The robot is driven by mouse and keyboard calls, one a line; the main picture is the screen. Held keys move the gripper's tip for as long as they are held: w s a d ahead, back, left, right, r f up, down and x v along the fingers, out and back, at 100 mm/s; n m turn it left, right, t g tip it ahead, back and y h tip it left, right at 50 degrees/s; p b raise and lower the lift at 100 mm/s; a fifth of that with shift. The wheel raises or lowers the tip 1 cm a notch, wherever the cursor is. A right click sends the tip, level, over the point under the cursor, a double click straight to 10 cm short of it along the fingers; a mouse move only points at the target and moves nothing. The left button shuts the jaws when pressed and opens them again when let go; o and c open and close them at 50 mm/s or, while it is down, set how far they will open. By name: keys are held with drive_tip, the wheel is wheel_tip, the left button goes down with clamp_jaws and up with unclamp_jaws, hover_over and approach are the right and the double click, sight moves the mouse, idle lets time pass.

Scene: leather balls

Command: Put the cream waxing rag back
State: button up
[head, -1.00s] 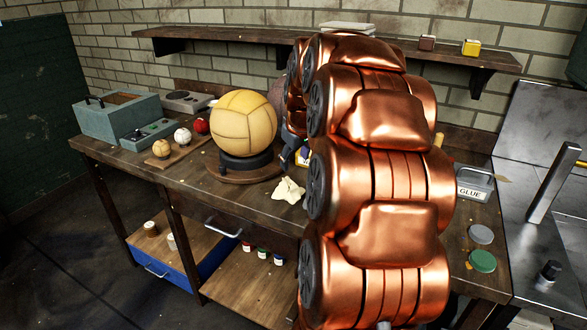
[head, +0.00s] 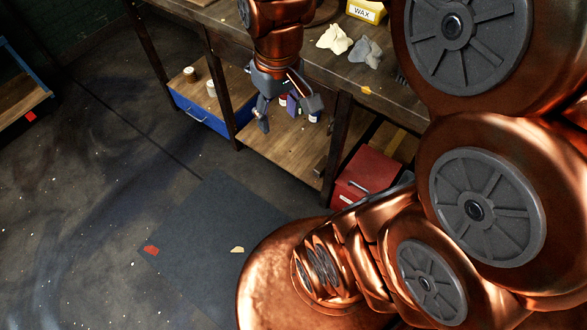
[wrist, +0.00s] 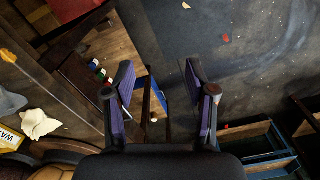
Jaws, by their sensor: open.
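The cream waxing rag (head: 334,39) lies crumpled on the workbench top near its front edge. It also shows at the left of the wrist view (wrist: 38,123). A grey rag (head: 365,51) lies just right of it in the head view. A yellow box with a WAX label (head: 366,12) stands behind the rags, partly cut off. My gripper (head: 288,110) points down in front of the bench edge, left of the cream rag and apart from it. Its fingers (wrist: 160,88) are spread with nothing between them.
The bench's lower shelf (head: 285,155) holds small bottles (wrist: 100,72), partly hidden by my gripper in the head view. A blue drawer (head: 208,112) is at the left, with two small pale jars above. A red toolbox (head: 368,182) sits below right. The floor mat (head: 215,235) is clear apart from scraps.

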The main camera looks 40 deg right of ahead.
drive_tip(key=s+a+f+g, duration=0.1)
drive_tip(key=s+a+f, duration=0.1)
drive_tip(key=s, duration=0.3)
drive_tip(key=s+a+f+g, duration=0.1)
drive_tip(key=s+a, duration=0.2)
drive_tip(key=s, duration=0.3)
drive_tip(key=shift+s+f, duration=0.3)
drive_tip(key=shift+f, duration=0.05)
drive_tip(key=shift+a+r, duration=0.1)
wheel_tip(320, 180, up, 7)
drive_tip(key=p, duration=0.7)
drive_tip(key=shift+r+p, duration=0.2)
drive_tip(key=shift+p, duration=0.1)
